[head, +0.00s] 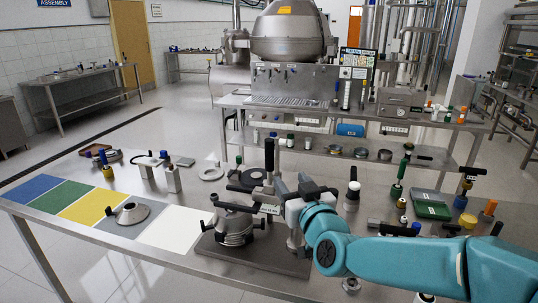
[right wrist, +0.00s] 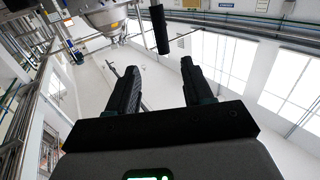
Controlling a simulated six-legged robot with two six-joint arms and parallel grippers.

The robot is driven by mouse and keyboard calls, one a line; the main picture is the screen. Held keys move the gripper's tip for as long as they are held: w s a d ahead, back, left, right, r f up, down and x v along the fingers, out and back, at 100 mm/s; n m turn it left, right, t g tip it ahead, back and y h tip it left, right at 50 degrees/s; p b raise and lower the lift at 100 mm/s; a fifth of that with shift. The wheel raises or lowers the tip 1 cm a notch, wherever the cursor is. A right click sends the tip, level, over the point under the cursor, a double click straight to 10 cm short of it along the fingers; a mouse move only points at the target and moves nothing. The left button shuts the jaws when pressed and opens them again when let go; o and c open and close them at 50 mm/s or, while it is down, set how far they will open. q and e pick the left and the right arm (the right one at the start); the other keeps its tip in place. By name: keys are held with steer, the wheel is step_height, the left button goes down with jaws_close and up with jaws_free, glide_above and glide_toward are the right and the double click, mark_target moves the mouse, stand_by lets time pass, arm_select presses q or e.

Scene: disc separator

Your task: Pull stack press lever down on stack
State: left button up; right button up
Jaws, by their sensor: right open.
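The stack press stands on a dark base plate (head: 262,252) near the front of the steel table, with a round metal disc stack (head: 236,228) at its left. Its lever has a black handle (head: 269,155) that stands upright above the press. My right gripper (head: 284,190) is beside the press, just right of and below the handle. In the right wrist view, the fingers (right wrist: 160,72) are open and empty, and the black handle (right wrist: 160,30) shows beyond the fingertips, roughly in line with the gap. My gripper and teal arm hide part of the press. My left gripper is not in view.
Coloured mats (head: 92,206) and a metal cone (head: 129,212) lie on the left of the table. A green case (head: 432,206) and several tools crowd the right side. A second bench (head: 420,119) with a large separator (head: 290,35) stands behind.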

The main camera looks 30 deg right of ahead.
mark_target(271, 156)
steer(key=p+x, duration=0.2)
steer(key=x, duration=0.6)
steer(key=p+x, duration=0.3)
steer(key=x, duration=0.5)
steer(key=shift+f, duration=0.2)
steer(key=shift+a, duration=0.1)
